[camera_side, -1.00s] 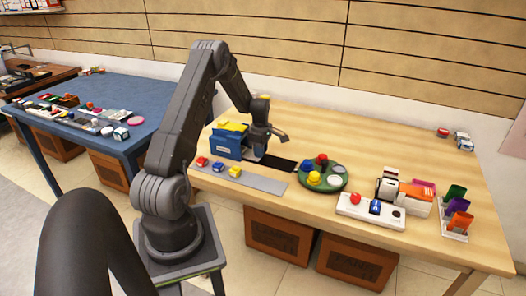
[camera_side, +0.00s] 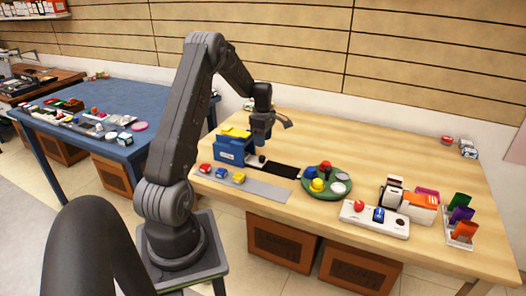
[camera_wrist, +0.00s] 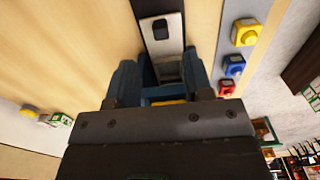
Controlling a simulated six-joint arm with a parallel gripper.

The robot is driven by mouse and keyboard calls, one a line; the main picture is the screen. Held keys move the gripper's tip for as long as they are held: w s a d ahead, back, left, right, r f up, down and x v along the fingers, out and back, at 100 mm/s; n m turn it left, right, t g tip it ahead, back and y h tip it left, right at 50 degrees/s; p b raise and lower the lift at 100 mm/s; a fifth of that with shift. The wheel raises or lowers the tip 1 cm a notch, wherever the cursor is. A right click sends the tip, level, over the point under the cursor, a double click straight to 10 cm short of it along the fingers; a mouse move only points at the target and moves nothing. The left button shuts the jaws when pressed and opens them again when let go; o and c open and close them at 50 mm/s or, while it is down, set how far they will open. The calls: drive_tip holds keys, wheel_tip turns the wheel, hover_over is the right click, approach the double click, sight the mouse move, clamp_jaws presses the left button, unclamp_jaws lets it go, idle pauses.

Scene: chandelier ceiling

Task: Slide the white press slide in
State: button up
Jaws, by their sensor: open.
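The blue press (camera_side: 229,150) with yellow parts on top stands at the left of the wooden table. Its white press slide (camera_side: 252,160) sticks out to the right of it, with a dark knob (camera_side: 262,159) on top. In the wrist view the pale slide (camera_wrist: 163,47) points away from the dark blue parts at the picture's middle, its black knob (camera_wrist: 161,30) upright on it. My gripper (camera_side: 270,137) is open and empty, above the slide and apart from the knob. Much of the press is hidden behind my gripper in the wrist view.
A dark strip (camera_side: 284,171) continues right of the slide. A grey strip (camera_side: 262,187) in front carries red, blue and yellow pieces. A green round tray (camera_side: 341,194) and a white button panel (camera_side: 361,221) stand to the right. The table's back is mostly clear.

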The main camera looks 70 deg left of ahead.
wheel_tip(320, 180, up, 6)
drive_tip(key=shift+f, duration=0.1)
idle(0.4)
wheel_tip(320, 180, up, 5)
drive_tip(key=shift+r, duration=0.1)
idle(0.4)
drive_tip(key=shift+c, duration=0.2)
clamp_jaws()
idle(1.3)
